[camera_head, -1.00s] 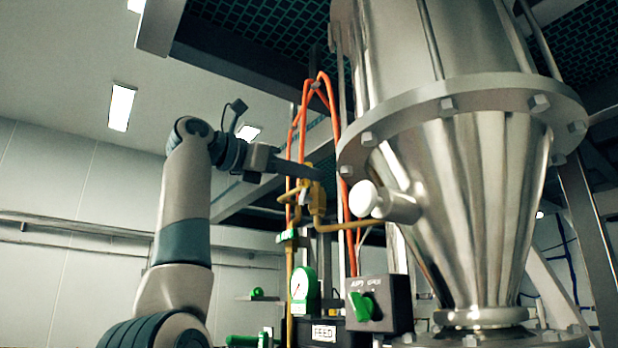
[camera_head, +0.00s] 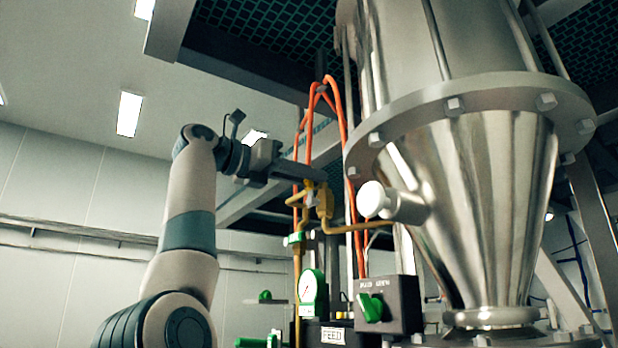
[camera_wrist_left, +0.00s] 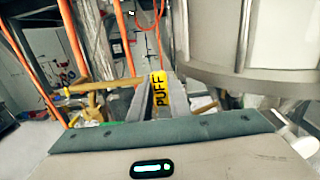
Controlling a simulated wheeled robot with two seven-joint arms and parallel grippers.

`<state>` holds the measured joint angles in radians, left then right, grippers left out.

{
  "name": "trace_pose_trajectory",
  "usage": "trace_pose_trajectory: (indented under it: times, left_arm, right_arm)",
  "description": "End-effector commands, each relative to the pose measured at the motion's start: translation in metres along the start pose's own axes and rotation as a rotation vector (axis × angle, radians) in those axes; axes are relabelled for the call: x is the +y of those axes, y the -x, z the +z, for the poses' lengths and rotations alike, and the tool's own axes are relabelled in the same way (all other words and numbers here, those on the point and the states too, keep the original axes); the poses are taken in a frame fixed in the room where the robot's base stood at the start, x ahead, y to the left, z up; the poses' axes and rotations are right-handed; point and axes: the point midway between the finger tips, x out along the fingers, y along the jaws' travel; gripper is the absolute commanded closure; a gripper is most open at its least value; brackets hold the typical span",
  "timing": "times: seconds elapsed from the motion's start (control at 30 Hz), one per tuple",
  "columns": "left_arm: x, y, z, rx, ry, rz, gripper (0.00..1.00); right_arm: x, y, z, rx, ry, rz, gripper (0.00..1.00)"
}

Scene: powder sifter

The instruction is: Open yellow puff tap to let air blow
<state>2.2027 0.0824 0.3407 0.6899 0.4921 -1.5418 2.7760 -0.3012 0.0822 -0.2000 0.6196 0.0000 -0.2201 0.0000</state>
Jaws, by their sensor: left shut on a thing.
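The yellow puff tap (camera_head: 324,202) sits on yellow pipework left of the steel cone in the head view. My left gripper (camera_head: 318,175) reaches it from the left, at the top of the tap. In the left wrist view, the yellow handle marked PUFF (camera_wrist_left: 159,90) lies between the two fingers of my left gripper (camera_wrist_left: 160,98), which are shut on it. In the head view the fingers hide the handle. Yellow pipe parts (camera_wrist_left: 92,88) show left of the fingers in the wrist view. My right gripper is not in view.
The large steel hopper (camera_head: 480,200) with a bolted flange (camera_head: 500,93) stands close on the right, with a white-capped stub (camera_head: 372,200). Orange hoses (camera_head: 309,130) run beside the tap. A gauge (camera_head: 313,290) and a green-knob switch box (camera_head: 392,305) are below.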

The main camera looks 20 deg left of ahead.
Motion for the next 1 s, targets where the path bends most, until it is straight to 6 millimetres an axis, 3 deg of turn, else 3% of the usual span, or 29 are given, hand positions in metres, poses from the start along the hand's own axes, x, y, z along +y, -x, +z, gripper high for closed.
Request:
trace_pose_trajectory:
  times: [0.07,0.1,0.17,0.67,1.0]
  left_arm:
    - [0.0,-0.001,-0.002,0.004,0.002,-0.001,1.0]
    - [0.0,-0.001,-0.002,0.004,0.002,-0.001,0.74]
    - [0.0,-0.001,-0.002,0.004,0.002,0.0,0.64]
    - [0.001,0.009,-0.001,-0.001,-0.001,0.001,0.64]
    - [0.001,0.06,-0.004,-0.001,-0.001,0.002,0.64]
  right_arm:
    - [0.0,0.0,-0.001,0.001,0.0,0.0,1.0]
    - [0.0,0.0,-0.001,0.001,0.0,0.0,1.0]
    - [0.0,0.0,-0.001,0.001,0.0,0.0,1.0]
    - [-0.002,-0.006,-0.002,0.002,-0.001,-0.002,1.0]
    - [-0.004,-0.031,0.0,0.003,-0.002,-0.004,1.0]
